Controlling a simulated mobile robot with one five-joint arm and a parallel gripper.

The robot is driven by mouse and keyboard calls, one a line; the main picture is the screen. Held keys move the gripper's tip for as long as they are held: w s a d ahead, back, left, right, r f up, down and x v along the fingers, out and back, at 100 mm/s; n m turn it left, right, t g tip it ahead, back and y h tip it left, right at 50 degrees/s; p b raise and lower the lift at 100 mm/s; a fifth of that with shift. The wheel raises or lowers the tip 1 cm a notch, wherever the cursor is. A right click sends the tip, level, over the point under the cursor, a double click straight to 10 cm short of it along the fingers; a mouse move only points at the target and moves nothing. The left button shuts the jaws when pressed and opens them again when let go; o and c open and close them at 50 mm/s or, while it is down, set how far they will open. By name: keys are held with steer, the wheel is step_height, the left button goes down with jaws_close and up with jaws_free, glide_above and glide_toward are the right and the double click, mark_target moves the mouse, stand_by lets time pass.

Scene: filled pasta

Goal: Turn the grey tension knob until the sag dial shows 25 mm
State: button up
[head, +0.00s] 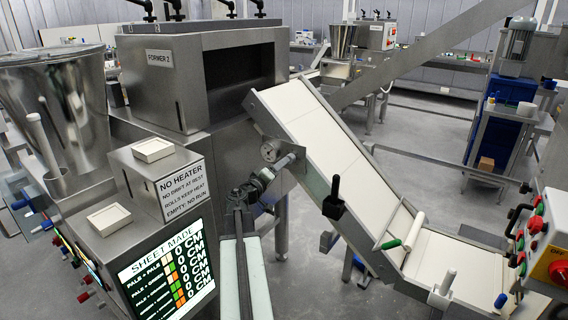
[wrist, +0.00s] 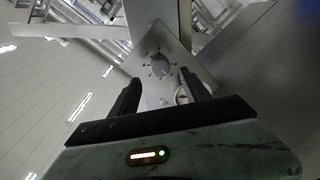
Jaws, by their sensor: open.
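The grey tension knob (wrist: 160,66) is a round knob ringed by dark marks on a metal plate, seen in the wrist view. It lies ahead of my gripper (wrist: 159,77), between the two fingertips as seen there. The fingers are apart and nothing is between them; I cannot tell how far off the knob is. A round pale dial (wrist: 182,96), probably the sag dial, is partly covered by the right finger. It also shows in the head view (head: 269,152), too small to read. My gripper (head: 277,170) is beside the plate there and hides the knob.
The inclined white conveyor (head: 335,165) runs down to the right of my gripper, with a black handle (head: 334,198) on its near side. The steel FORMER 2 machine (head: 185,85) stands behind. A control box with a lit SHEET MADE screen (head: 168,272) is at left.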

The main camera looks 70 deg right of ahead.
mark_target(290, 158)
steer(key=s+d, duration=0.1)
steer(key=d, duration=0.5)
steer(key=c, duration=1)
steer(key=shift+w+a, duration=0.2)
steer(key=shift+a, duration=0.15)
jaws_close()
steer(key=shift+s+d, duration=0.25)
steer(key=shift+d, duration=0.05)
